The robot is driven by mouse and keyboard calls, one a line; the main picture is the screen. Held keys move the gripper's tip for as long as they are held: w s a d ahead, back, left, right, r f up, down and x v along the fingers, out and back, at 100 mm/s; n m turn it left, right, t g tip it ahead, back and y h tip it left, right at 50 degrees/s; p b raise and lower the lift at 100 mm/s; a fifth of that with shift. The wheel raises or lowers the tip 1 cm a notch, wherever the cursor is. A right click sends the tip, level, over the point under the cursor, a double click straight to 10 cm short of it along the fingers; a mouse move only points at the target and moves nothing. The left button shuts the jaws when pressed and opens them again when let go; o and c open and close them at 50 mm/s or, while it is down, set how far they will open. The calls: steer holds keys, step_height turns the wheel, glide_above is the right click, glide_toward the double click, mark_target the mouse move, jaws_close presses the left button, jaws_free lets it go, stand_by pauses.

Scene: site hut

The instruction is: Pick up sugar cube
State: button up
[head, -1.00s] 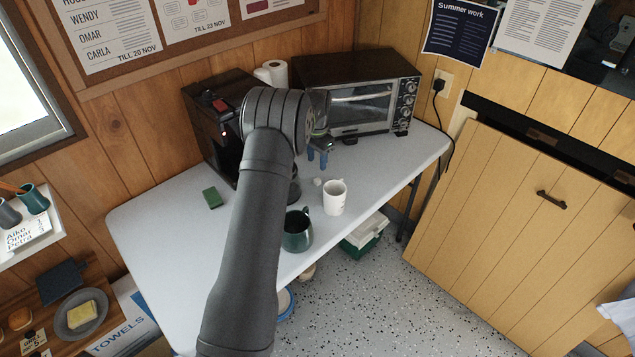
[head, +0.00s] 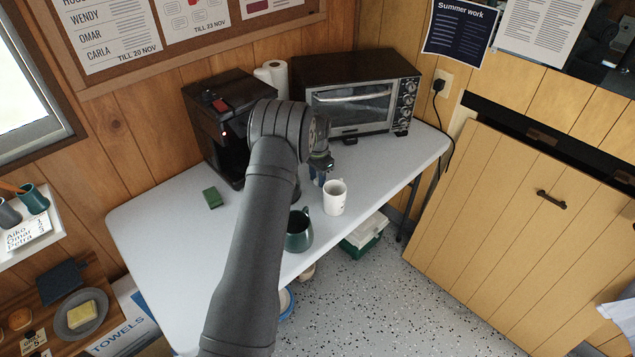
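I cannot make out the sugar cube now; the fingers cover the spot where a small white cube showed before. The fingers are small and partly behind my arm, so I cannot tell whether they are open or shut on it.
A dark green mug (head: 299,232) stands in front of the white mug. A toaster oven (head: 362,105) and a black coffee machine (head: 222,112) stand at the back. A green sponge (head: 212,198) lies at left. The white table (head: 165,240) is clear at front left.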

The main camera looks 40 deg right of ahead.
steer(key=c, duration=0.4)
steer(key=shift+o, duration=0.2)
steer(key=shift+r, duration=0.1)
